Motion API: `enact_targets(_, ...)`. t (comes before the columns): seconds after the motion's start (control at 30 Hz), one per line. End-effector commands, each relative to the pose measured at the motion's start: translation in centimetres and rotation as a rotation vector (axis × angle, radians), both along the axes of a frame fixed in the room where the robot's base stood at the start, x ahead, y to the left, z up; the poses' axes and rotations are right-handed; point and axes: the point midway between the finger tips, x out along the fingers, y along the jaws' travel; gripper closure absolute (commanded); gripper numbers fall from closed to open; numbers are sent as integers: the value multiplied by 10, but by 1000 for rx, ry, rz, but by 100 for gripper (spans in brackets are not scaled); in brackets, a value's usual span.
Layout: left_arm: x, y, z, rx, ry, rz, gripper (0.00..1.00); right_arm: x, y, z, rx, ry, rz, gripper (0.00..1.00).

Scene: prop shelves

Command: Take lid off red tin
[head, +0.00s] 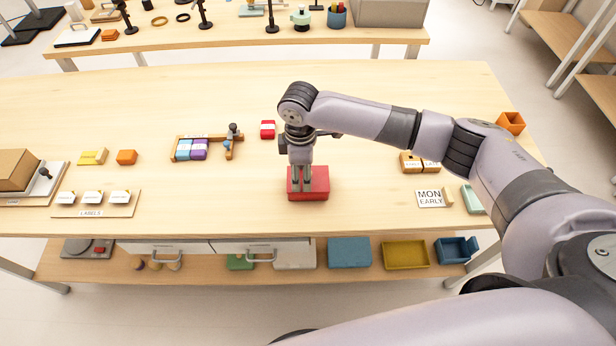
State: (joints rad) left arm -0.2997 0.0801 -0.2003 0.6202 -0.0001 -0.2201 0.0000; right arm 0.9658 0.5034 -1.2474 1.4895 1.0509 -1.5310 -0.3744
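The red tin (308,194) is a low red box on the table near its front edge, in the middle of the head view. My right gripper (302,190) reaches down over it from above, with its fingers at the top of the tin. The fingers look close together around something small at the lid's middle, but they hide it. I cannot tell whether they grip it. The lid seems to sit on the tin; no gap shows. My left gripper is not in view.
A wooden rack (203,149) with blue and purple blocks is to the left. A MON EARLY card (430,198) stands to the right. The table (220,215) left of the tin is clear.

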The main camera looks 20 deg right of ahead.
Motion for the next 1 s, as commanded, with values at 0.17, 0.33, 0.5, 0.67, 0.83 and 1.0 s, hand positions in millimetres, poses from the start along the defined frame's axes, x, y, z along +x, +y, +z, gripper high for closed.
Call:
enact_targets(0.17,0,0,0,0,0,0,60,0,-1,-1,-2,0,-1,70)
enact_targets(0.33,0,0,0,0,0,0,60,0,-1,-2,-3,0,-1,82)
enact_targets(0.5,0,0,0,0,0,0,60,0,-1,-2,-3,0,-2,93)
enact_targets(0.67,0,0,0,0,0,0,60,0,-2,-2,-4,0,-2,100)
enact_targets(0.83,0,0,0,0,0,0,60,0,-2,-2,-4,0,-2,100)
enact_targets(1.0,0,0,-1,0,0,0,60,0,-2,-2,-5,1,-2,100)
